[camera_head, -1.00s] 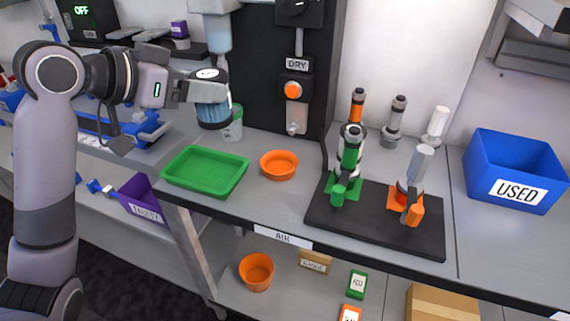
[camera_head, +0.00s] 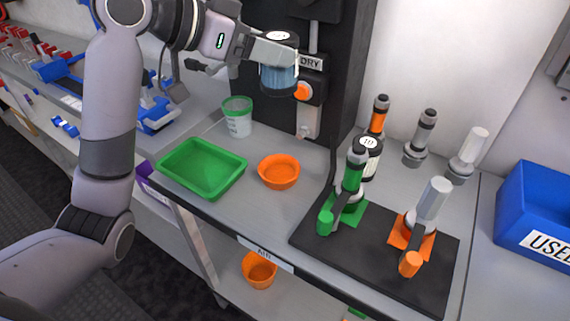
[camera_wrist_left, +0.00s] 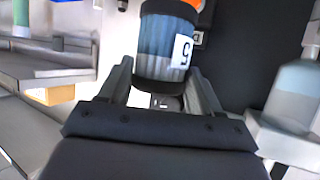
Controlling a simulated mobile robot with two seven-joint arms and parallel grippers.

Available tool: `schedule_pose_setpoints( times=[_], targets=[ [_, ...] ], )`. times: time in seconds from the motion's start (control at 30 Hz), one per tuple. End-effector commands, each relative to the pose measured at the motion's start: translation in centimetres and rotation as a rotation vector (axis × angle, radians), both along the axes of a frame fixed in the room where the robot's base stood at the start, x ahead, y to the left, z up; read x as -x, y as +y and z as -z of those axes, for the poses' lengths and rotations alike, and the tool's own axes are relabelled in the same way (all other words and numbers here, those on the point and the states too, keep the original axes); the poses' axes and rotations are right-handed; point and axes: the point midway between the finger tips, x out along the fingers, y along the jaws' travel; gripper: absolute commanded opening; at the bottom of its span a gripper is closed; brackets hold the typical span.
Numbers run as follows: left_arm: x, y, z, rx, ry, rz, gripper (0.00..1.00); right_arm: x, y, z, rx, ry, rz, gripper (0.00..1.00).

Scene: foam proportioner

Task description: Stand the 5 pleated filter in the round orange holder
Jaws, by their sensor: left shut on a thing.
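My left gripper (camera_head: 272,50) is shut on the blue pleated filter (camera_head: 279,77) with dark end caps. It holds the filter upright in the air, in front of the dark panel and above the counter. In the left wrist view the filter (camera_wrist_left: 163,50) sits between both fingers, and its white label reads 5. The round orange holder (camera_head: 279,172) is a shallow, empty-looking bowl on the counter, below the filter and apart from it. My right gripper is not in view.
A green tray (camera_head: 203,168) lies left of the orange holder, with a green-rimmed cup (camera_head: 237,117) behind. On the right, a black mat (camera_head: 375,247) bears green and orange valve fittings. A blue USED bin (camera_head: 540,215) stands far right. An orange bucket (camera_head: 259,270) is on the lower shelf.

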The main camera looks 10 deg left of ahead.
Motion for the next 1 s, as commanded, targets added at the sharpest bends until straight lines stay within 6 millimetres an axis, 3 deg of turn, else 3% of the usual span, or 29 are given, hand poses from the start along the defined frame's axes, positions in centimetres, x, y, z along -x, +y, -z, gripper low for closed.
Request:
schedule_pose_setpoints(
  times=[0.5,1.0],
  targets=[
    [0.1,0.0,12.2,0.003,0.007,-0.001,0.31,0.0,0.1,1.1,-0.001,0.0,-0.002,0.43],
    [0.1,0.0,18.6,0.003,0.004,-0.001,0.31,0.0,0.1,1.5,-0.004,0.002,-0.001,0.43]
  ],
)
